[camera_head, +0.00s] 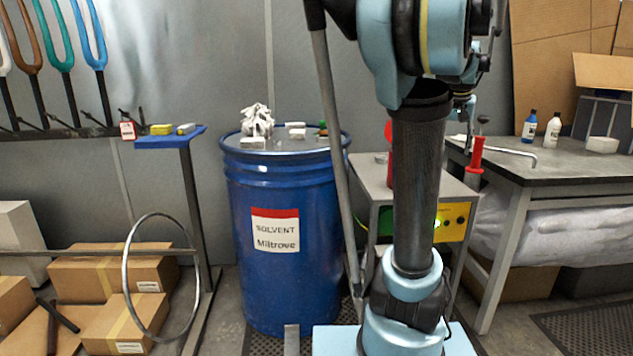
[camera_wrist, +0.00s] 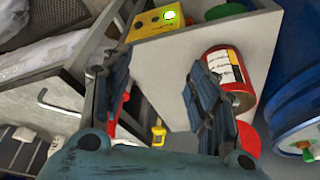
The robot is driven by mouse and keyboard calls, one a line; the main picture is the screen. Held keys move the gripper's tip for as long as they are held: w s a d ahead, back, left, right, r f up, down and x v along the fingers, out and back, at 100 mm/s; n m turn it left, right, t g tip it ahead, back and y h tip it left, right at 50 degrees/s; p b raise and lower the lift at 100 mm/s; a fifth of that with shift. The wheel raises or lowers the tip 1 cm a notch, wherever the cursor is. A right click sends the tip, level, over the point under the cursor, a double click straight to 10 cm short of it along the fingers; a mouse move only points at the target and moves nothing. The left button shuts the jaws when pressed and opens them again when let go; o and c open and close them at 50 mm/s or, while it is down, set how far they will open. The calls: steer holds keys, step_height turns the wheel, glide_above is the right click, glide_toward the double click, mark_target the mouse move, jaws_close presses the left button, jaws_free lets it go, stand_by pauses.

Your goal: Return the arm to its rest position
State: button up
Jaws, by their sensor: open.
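My arm rises in the middle of the head view, its dark tube upright and its upper links folded at the top. My gripper (camera_wrist: 152,95) shows in the wrist view with its two dark ribbed fingers spread apart. Nothing is held between them; a grey cart surface shows in the gap. In the head view the gripper end is mostly hidden behind my own arm, near the cart and the workbench, so its exact height cannot be told.
A blue solvent drum (camera_head: 290,270) stands left of my arm. A grey cart (camera_head: 372,190) with a yellow control box (camera_wrist: 160,20) stands behind it. A red can (camera_wrist: 228,70) is near one finger. A workbench (camera_head: 530,172) is at right; a rack with a metal hoop (camera_head: 126,290) is at left.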

steer(key=s+a+f+n+y, duration=0.1)
steer(key=s+a+f, duration=0.45)
steer(key=a, duration=0.25)
steer(key=s+a+f+n, duration=0.2)
steer(key=s+a+f, duration=0.2)
steer(key=a+f, duration=0.25)
steer(key=s+a+f+n, duration=0.1)
steer(key=s+a+f, duration=0.3)
steer(key=s+f, duration=0.2)
steer(key=s+a+f+n+g+y, duration=0.1)
steer(key=s+a+f, duration=0.4)
steer(key=s+f, duration=0.2)
steer(key=shift+f+n, duration=0.4)
steer(key=shift+f, duration=0.35)
steer(key=shift+w+f, duration=0.2)
steer(key=shift+w, duration=0.25)
